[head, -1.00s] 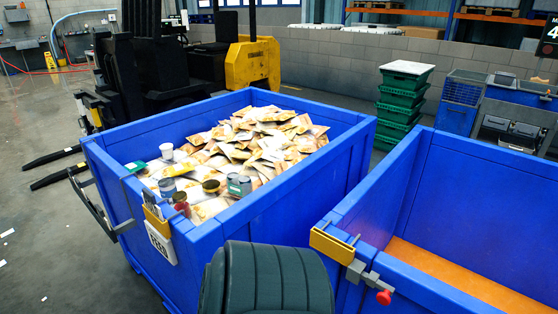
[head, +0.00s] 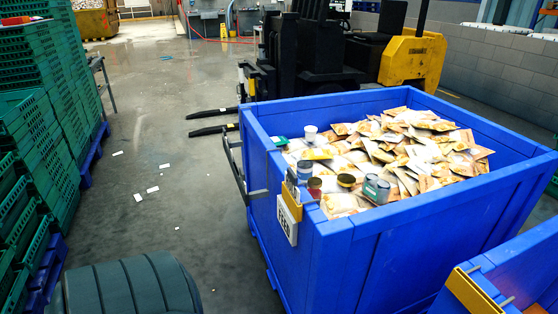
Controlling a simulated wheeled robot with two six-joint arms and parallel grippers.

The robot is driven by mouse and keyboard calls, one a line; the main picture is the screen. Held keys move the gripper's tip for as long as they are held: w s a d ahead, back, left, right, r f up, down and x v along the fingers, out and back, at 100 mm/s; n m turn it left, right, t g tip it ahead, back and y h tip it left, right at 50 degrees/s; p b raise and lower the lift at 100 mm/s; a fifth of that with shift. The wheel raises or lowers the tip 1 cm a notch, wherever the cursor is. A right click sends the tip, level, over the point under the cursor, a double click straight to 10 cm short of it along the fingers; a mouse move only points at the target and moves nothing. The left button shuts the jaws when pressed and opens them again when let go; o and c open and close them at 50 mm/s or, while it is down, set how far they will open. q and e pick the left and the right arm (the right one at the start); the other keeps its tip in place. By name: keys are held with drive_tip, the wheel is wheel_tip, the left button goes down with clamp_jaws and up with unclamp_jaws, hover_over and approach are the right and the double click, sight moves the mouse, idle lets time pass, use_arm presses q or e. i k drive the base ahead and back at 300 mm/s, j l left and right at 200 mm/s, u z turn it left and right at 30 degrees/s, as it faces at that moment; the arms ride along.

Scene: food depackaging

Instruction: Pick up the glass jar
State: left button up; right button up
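A small red jar-like container (head: 315,187) and a short dark one with a yellowish rim (head: 346,182) stand among the packets near the front left corner of the large blue bin (head: 430,225). Either may be the glass jar; at this size I cannot tell which is glass. A grey-blue can (head: 305,170) is behind the red one, and a grey-green can (head: 376,188) lies to the right. Neither of my grippers shows in the head view.
Pale brown packets (head: 420,150) fill the bin, with a white cup (head: 310,133) at its left side. Another blue bin (head: 530,265) is at lower right. Stacked green crates (head: 35,150) stand at left. A forklift (head: 330,60) is behind. Open floor (head: 150,130) lies between.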

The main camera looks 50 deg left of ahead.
sight(315, 188)
drive_tip(key=u, duration=1.4)
